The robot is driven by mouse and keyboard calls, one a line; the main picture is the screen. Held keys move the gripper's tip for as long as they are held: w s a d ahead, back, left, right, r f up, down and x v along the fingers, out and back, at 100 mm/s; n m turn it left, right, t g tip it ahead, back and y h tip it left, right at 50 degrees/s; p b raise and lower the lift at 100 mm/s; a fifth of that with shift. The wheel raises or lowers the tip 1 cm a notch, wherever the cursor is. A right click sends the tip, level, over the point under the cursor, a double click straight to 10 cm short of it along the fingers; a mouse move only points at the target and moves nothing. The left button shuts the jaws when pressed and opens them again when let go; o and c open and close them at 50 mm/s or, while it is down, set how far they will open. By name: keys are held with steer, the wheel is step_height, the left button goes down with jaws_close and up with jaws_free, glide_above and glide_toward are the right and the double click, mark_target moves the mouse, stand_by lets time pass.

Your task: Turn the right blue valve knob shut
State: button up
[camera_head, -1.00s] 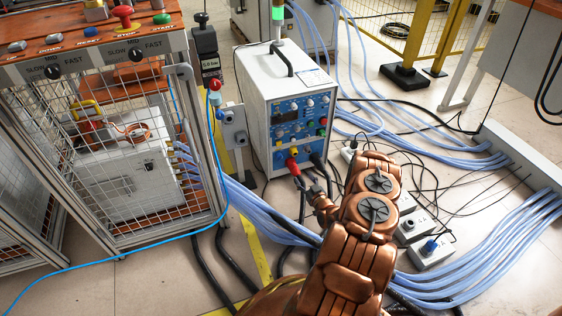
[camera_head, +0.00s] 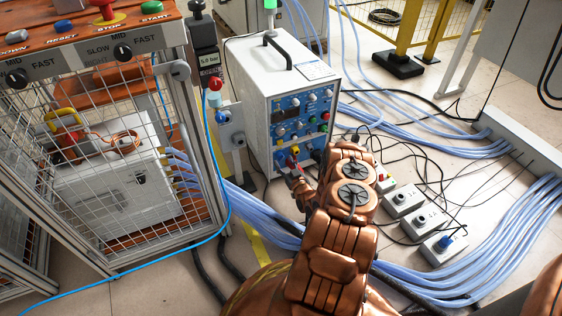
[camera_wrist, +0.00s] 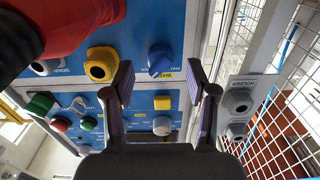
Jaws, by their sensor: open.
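My gripper (camera_wrist: 162,86) is open and empty. The knob shows in the gap between the two fingertips, slightly beyond them; I see no contact. A yellow knob (camera_wrist: 101,64) is left of the left fingertip, and a large red part (camera_wrist: 65,25) fills the upper left. In the head view my gripper (camera_head: 298,178) is small, close to the lower front of the white heater cabinet (camera_head: 258,90); the blue knob cannot be made out there.
A grey post with round fittings (camera_wrist: 240,103) stands right of the gripper, beside a wire mesh cage (camera_wrist: 292,110). In the head view, blue hoses (camera_head: 275,232) and black cables cross the floor. Small switch boxes (camera_head: 440,248) lie to the right.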

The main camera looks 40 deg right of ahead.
mark_target(280, 157)
steer(key=shift+x, duration=1.2)
steer(key=shift+c, duration=0.3)
jaws_close()
